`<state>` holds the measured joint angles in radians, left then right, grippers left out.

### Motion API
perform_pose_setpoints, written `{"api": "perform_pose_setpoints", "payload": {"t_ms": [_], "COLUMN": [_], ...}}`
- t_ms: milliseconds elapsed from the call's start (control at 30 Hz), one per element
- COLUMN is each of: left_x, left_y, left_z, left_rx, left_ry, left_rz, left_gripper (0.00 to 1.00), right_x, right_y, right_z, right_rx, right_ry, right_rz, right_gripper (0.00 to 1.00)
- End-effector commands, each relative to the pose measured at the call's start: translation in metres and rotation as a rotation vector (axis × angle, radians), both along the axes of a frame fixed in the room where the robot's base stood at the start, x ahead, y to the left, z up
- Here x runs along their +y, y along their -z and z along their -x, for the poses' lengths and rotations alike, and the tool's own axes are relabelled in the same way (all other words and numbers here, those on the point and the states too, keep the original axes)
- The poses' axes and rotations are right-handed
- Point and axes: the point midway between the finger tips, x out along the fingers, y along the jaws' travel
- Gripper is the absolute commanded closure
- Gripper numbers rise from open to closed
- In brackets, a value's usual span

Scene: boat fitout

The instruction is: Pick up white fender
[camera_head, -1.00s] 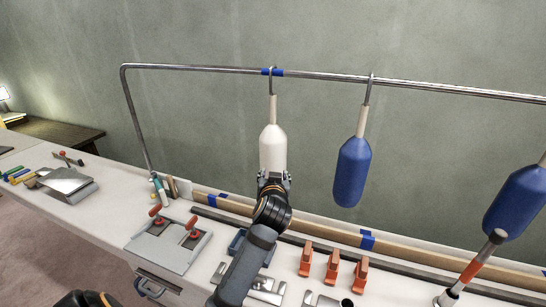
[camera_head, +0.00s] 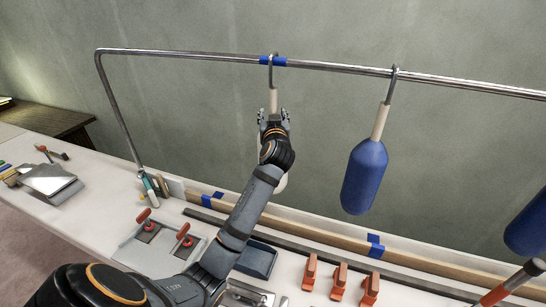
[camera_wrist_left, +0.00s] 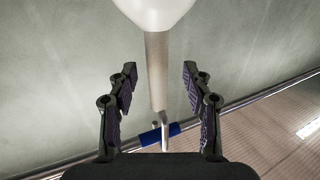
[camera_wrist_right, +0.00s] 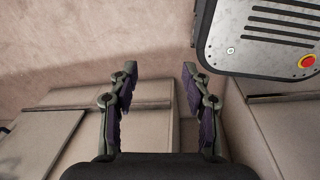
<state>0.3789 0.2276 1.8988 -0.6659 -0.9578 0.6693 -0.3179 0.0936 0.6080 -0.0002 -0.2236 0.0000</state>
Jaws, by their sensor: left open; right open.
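The white fender (camera_wrist_left: 155,10) hangs by a tan neck (camera_wrist_left: 157,72) from a hook on the metal rail (camera_head: 180,55). In the head view my left arm covers most of it; a strip of its white body (camera_head: 281,184) shows beside the arm. My left gripper (camera_head: 273,113) is at the height of the neck. In the left wrist view its open fingers (camera_wrist_left: 159,76) stand on both sides of the neck, with a gap on each side. My right gripper (camera_wrist_right: 159,72) is open and empty, in the right wrist view only.
A blue fender (camera_head: 365,177) hangs to the right, and another (camera_head: 527,226) is at the right edge. Below lie a blue tray (camera_head: 257,260), orange clamps (camera_head: 340,280) and a grey plate with red-handled toggles (camera_head: 150,250). The wall (camera_head: 430,35) is behind the rail.

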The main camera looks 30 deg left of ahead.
Motion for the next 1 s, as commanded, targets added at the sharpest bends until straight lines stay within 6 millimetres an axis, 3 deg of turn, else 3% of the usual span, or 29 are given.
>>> {"api": "perform_pose_setpoints", "payload": {"t_ms": [100,200,400,533,667,1000], "left_x": [0.003,0.012,0.027,0.028,0.028,0.028], "left_y": [-0.002,-0.003,0.002,0.004,0.004,0.004], "left_z": [-0.004,-0.018,-0.041,-0.043,-0.043,-0.043], "left_rx": [0.001,0.004,0.001,0.0,0.0,0.001], "left_ry": [0.0,-0.002,0.0,0.001,0.001,0.001], "left_rz": [0.0,-0.001,0.0,0.001,0.001,0.001], "left_gripper": [0.5,0.5,0.5,0.5,0.51,0.98], "right_x": [0.015,0.021,0.014,0.013,0.013,0.009], "right_y": [-0.007,-0.022,-0.031,-0.029,-0.029,-0.03], "right_z": [-0.032,-0.043,-0.028,-0.014,-0.013,-0.022], "right_rx": [-0.05,-0.067,-0.043,-0.022,-0.02,-0.035], "right_ry": [0.003,0.005,0.004,0.004,0.004,0.002], "right_rz": [-0.018,-0.026,-0.018,-0.015,-0.015,-0.011], "right_gripper": [0.52,0.52,0.52,0.52,0.52,0.52]}}
